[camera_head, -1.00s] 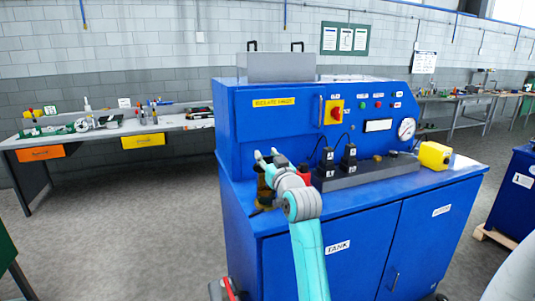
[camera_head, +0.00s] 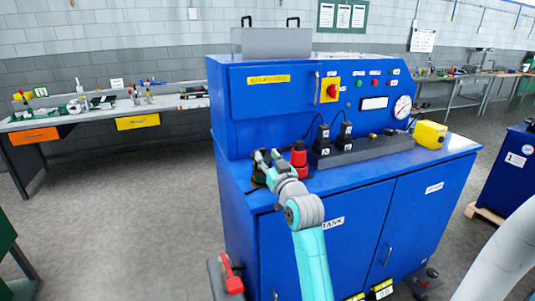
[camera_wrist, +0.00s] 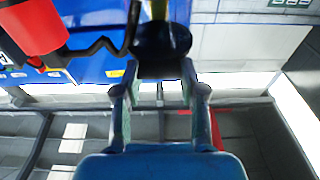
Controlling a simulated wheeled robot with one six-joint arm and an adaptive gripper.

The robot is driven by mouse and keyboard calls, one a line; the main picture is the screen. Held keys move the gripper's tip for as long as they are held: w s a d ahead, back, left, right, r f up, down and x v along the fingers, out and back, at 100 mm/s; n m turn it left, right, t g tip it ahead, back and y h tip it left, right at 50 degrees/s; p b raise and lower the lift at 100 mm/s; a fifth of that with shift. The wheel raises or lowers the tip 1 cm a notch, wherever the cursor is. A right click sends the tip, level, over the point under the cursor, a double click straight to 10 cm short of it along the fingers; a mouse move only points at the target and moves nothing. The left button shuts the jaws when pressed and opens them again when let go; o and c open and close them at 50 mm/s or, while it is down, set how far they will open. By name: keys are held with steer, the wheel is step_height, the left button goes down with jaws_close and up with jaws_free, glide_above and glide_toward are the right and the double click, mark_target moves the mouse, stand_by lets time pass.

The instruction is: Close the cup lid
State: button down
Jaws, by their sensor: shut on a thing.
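My gripper (camera_head: 268,156) is over the left end of the blue bench's worktop, partly hiding a small dark thing (camera_head: 258,179) there. In the wrist view my gripper (camera_wrist: 160,72) has its fingers on either side of a dark round cup-like piece (camera_wrist: 160,45), and is shut on it. I take this piece for the cup lid. Its far edge is blurred, and I cannot tell how it sits on the cup.
The blue bench (camera_head: 245,110) has a panel with a gauge (camera_head: 402,107) and a red-yellow switch (camera_head: 331,90). Black plugs (camera_head: 322,143) with cables and a yellow box (camera_head: 430,134) stand to the right. A grey workbench (camera_head: 110,114) is at the left. Open floor lies left of the blue bench.

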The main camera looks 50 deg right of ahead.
steer(key=shift+f, duration=0.6)
steer(key=c, duration=0.6)
jaws_free()
steer(key=shift+c, duration=0.2)
steer(key=shift+r, duration=0.1)
steer(key=shift+s, duration=0.15)
steer(key=v, duration=1.1)
steer(key=shift+s+a, duration=0.2)
steer(key=shift+s, duration=0.15)
